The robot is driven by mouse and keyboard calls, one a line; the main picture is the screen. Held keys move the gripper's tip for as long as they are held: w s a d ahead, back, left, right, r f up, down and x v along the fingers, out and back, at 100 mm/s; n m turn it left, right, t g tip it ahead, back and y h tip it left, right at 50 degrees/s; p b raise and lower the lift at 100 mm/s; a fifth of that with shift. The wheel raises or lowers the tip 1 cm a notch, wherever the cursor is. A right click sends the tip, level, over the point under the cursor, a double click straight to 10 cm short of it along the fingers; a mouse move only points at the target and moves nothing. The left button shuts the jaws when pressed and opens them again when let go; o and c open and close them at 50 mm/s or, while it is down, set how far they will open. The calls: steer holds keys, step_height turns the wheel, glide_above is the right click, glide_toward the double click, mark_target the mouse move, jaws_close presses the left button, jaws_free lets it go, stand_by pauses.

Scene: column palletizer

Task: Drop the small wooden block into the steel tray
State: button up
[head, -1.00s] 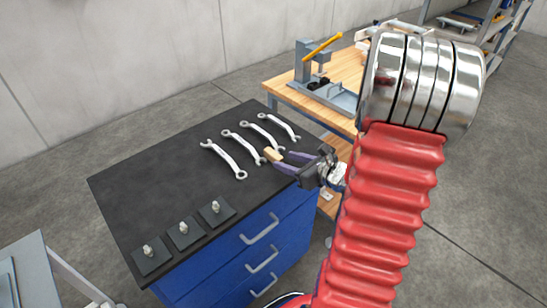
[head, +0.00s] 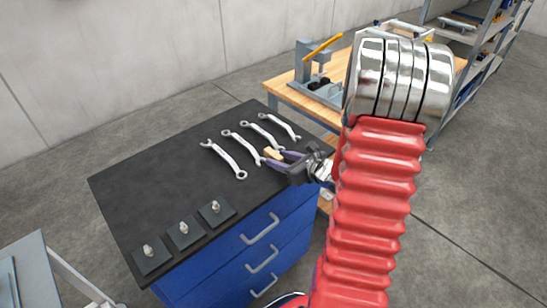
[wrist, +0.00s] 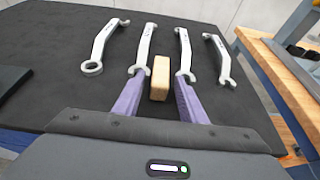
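The small wooden block (head: 271,153) sits near the right edge of the dark cabinet top (head: 130,187), by the ends of the wrenches. In the wrist view the block (wrist: 160,78) stands between the two purple fingers of my gripper (wrist: 160,85). In the head view my gripper (head: 276,158) reaches in from the right. No steel tray shows clearly; only part of a grey, tray-like shape (head: 7,283) is visible at the lower left edge.
Several wrenches (head: 224,159) lie just beyond and left of the block. Dark square plates with metal knobs (head: 184,230) lie along the front left. A wooden bench (head: 290,90) with a press stands behind. The cabinet top's middle is clear.

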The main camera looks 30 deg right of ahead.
mark_target(280, 158)
jaws_close()
steer(key=shift+r, duration=0.1)
stand_by(0.5)
steer(key=shift+r, duration=4.95)
